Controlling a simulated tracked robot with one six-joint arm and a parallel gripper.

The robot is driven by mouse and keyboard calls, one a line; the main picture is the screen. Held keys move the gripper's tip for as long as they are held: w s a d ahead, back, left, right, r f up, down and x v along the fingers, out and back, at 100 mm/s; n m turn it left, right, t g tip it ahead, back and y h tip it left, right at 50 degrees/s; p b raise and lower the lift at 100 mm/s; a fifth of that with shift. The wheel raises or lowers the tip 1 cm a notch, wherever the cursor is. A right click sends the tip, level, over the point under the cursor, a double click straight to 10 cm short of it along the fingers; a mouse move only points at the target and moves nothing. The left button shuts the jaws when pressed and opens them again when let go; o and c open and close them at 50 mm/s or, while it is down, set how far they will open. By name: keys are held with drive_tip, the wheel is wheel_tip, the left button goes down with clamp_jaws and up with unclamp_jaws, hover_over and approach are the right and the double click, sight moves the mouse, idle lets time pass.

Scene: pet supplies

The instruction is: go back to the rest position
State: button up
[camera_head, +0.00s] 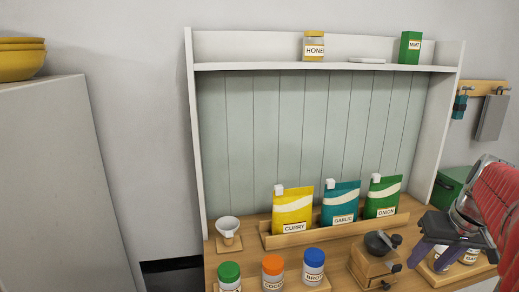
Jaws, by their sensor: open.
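My gripper (428,263) is at the lower right, in front of the wooden counter's right end. Its two purple-grey fingers point down and are apart, with nothing seen between them. It is in front of a wooden tray (437,280) with small labelled jars, partly hiding them. A wooden grinder with a dark top (378,243) stands just left of the fingers.
A wooden rack (336,232) holds yellow CURRY (292,212), teal GARLIC (340,203) and green ONION (382,197) packets. Several jars with coloured lids stand in front. A white funnel (228,226) is at left.

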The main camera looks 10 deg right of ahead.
drive_tip(key=s+a+f+n+t, duration=0.1)
drive_tip(key=s+a+f+n, duration=0.1)
drive_tip(key=a, duration=1.3)
drive_tip(key=s+a+f+n, duration=0.2)
drive_tip(key=s+a, duration=0.2)
drive_tip(key=a, duration=1.2)
drive_tip(key=shift+s+t+y, duration=0.2)
drive_tip(key=shift+t+y, duration=0.1)
drive_tip(key=shift+t, duration=0.1)
